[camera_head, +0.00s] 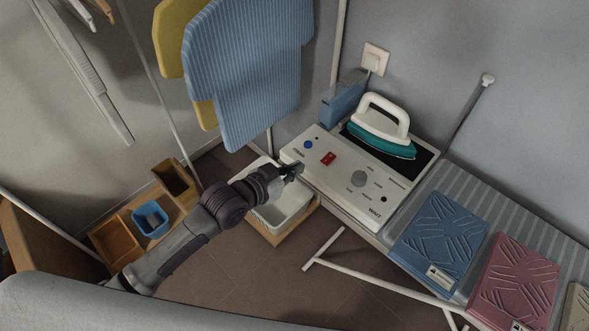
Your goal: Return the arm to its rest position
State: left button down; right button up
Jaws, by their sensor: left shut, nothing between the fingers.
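My left arm comes in from the lower left. Its gripper (292,172) is shut and empty. In the picture it lies at the left edge of a white control panel (345,200), close to the blue knob (309,145) and the red switch (328,158); whether it touches the panel I cannot tell. My right gripper is out of view.
A teal and white iron (382,140) stands on a dark plate at the panel's back. An ironing board (420,200) with blue (440,236) and pink (512,280) pads extends right. A white bin (290,205) stands below the gripper.

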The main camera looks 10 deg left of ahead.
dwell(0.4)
pick_arm(q)
jog(key=s+a+f+n+g+y+b, duration=0.15)
jog(key=s+a+f, duration=0.25)
jog(key=f, duration=0.7)
jog(key=s+a+f+n+g+y+b, duration=0.1)
jog(key=s+a+f+y, duration=0.25)
jog(key=f, duration=0.85)
jog(key=s+a+f+n+g+y+b, duration=0.1)
jog(key=s+a+f, duration=0.3)
jog(key=f, duration=0.7)
jog(key=s+a+f+g, duration=0.1)
jog(key=s+f+g, duration=0.1)
jog(key=s+f, duration=0.4)
jog(key=s+a+f+n+g+y+b, duration=0.1)
jog(key=s+f, duration=0.5)
jog(key=s, duration=1)
jog(key=s+a+f+g+y+b, duration=0.1)
jog(key=s+a+f+g, duration=0.2)
jog(key=s+f, duration=0.3)
jog(key=s, duration=0.5)
jog(key=shift+f+g, duration=0.35)
jog(key=shift+f, duration=0.05)
jog(key=shift+w, duration=0.15)
